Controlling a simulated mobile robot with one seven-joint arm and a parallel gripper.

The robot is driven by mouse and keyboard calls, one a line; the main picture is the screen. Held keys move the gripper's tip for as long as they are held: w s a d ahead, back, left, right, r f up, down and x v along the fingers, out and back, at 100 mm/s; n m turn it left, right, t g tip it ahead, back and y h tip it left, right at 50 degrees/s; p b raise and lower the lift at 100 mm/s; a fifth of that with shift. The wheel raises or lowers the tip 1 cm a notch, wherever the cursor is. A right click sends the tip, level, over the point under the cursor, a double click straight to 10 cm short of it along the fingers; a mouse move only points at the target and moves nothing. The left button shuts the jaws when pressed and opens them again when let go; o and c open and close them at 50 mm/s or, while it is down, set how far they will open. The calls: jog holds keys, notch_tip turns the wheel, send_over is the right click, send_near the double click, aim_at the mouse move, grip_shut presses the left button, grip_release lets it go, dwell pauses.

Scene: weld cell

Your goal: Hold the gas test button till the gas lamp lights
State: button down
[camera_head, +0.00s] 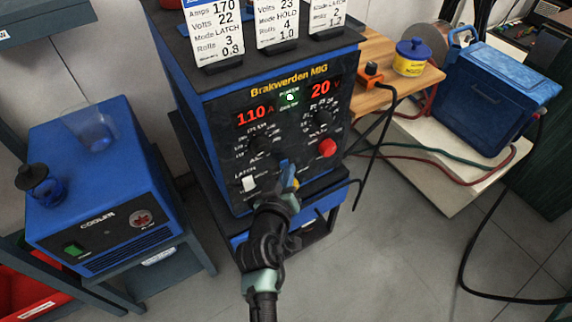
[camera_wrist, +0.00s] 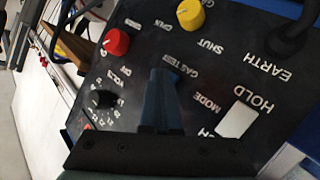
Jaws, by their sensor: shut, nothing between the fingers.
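The blue and black welder, labelled Brakwerden MIG (camera_head: 290,80), faces me in the head view, its display reading 110 A and 20 V. My gripper (camera_head: 287,168) is shut and empty, with its tips at the lower middle of the front panel. In the wrist view, my shut blue fingers (camera_wrist: 165,75) end beside the GAS TEST label (camera_wrist: 179,68). The gas test button is hidden behind the fingers, and I cannot tell if they touch it. A small lamp (camera_head: 290,97) between the displays glows whitish; its label is too small to read.
A red knob (camera_head: 327,148) is right of my gripper and a white mode switch (camera_head: 249,183) is left. The wrist view shows a yellow knob (camera_wrist: 190,15) close by. A blue cooler (camera_head: 105,190) stands left. Cables hang at the right.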

dwell(0.4)
jog(key=shift+s+d+p, duration=0.45)
jog(key=shift+s+d, duration=0.05)
jog(key=shift+s, duration=0.2)
jog(key=s+d+p, duration=0.1)
jog(key=s, duration=0.1)
jog(key=s+d+p, duration=0.1)
jog(key=s+d, duration=0.1)
jog(key=shift+p, duration=0.4)
